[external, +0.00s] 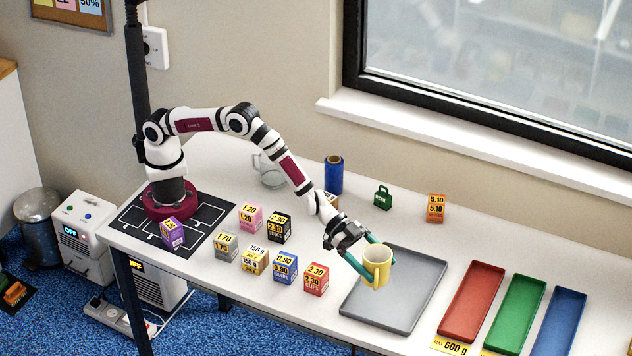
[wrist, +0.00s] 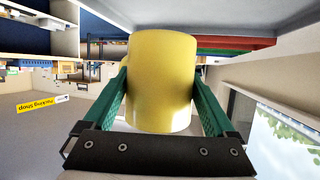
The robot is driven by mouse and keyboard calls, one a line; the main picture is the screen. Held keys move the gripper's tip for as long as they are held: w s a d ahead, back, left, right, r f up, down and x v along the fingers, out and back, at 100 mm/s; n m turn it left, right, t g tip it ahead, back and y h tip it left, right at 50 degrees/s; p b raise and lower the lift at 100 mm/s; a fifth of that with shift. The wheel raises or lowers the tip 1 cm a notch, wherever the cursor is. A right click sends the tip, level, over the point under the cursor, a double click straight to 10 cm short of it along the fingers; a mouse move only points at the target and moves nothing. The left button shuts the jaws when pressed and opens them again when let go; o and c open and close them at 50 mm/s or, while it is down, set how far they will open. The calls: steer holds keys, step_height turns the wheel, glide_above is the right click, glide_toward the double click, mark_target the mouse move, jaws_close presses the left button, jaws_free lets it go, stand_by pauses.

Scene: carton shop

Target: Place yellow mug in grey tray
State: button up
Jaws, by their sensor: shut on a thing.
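The yellow mug (external: 377,266) is held between the green fingers of my gripper (external: 368,262). In the external view it appears over the left part of the grey tray (external: 418,289); its exact height above the tray is hard to tell. In the wrist view the yellow mug (wrist: 161,82) fills the middle, with a green finger of my gripper (wrist: 160,98) on each side. The grey tray lies flat on the white table and looks empty apart from the mug over it.
Red (external: 473,300), green (external: 516,314) and blue (external: 560,322) trays lie right of the grey tray. Several small price-marked cartons, among them a red one (external: 316,280), stand to its left. A glass jug (external: 270,172), blue roll (external: 334,175), green weight (external: 383,197) and orange carton (external: 436,208) stand behind.

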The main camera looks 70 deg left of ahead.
mark_target(383, 276)
steer(key=shift+w+a+f, duration=0.15)
steer(key=shift+w+f, duration=0.2)
steer(key=shift+w, duration=0.25)
steer(key=shift+w+a+f, duration=0.1)
steer(key=shift+w+f, duration=0.25)
steer(key=shift+w, duration=0.25)
steer(key=shift+f, duration=2)
steer(key=shift+f, duration=0.1)
steer(key=o, duration=1.4)
steer(key=shift+o, duration=0.2)
